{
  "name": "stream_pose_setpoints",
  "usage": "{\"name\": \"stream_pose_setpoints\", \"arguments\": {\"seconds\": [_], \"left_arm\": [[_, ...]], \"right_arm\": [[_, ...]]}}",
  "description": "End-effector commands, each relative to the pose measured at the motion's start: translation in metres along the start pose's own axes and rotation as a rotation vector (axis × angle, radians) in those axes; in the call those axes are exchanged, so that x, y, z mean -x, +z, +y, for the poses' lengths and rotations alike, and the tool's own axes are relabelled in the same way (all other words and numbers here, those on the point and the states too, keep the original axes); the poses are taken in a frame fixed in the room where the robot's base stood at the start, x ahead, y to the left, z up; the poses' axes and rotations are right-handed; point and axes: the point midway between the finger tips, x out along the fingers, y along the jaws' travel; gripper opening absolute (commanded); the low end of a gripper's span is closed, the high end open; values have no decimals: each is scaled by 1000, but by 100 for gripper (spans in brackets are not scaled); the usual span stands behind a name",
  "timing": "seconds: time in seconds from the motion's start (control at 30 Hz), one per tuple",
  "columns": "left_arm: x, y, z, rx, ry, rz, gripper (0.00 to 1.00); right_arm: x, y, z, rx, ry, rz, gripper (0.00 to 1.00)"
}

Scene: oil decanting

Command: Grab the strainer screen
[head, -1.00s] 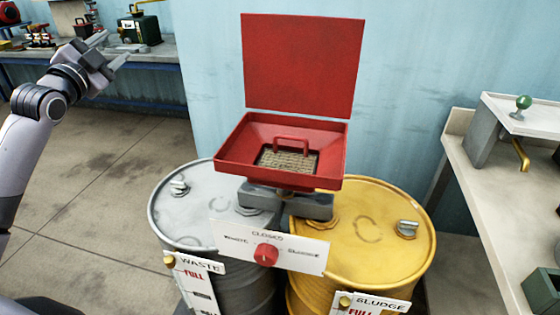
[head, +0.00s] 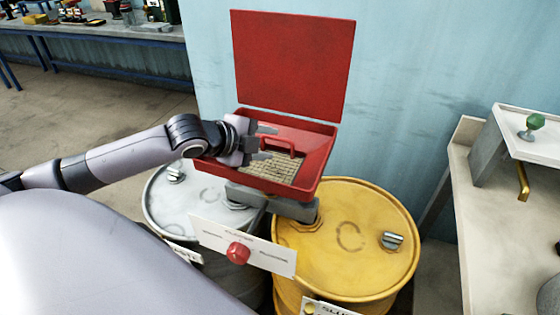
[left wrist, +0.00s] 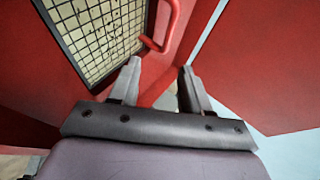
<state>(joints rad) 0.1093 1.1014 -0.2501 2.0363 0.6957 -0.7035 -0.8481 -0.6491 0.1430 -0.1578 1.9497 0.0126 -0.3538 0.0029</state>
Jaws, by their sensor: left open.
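The strainer screen (head: 268,168) is a tan mesh panel with a red handle (head: 282,144), lying in the bottom of the red funnel box (head: 318,160). In the left wrist view the mesh (left wrist: 98,32) has a dark frame, and the red handle (left wrist: 168,28) stands just beyond the fingertips. My left gripper (head: 268,136) is open and empty over the left part of the box, its fingers pointing right toward the handle. In the left wrist view its fingers (left wrist: 160,78) are apart with nothing between them. My right gripper is not in view.
The red lid (head: 292,62) stands open behind the box. A grey waste drum (head: 160,205) and a yellow sludge drum (head: 350,270) are below. A bench (head: 475,200) is at the right.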

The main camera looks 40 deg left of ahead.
Motion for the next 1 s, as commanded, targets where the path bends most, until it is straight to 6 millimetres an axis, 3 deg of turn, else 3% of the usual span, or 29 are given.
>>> {"name": "stream_pose_setpoints", "arguments": {"seconds": [0.27,0.6,0.97,1.0], "left_arm": [[-19,0,-3,3,-3,1,47],[-57,2,-8,3,-4,2,47],[-64,2,-7,-1,-3,1,47],[-64,2,-7,-1,-3,1,37]], "right_arm": [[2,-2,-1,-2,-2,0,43],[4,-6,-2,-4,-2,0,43],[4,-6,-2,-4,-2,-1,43],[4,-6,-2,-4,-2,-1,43]]}}
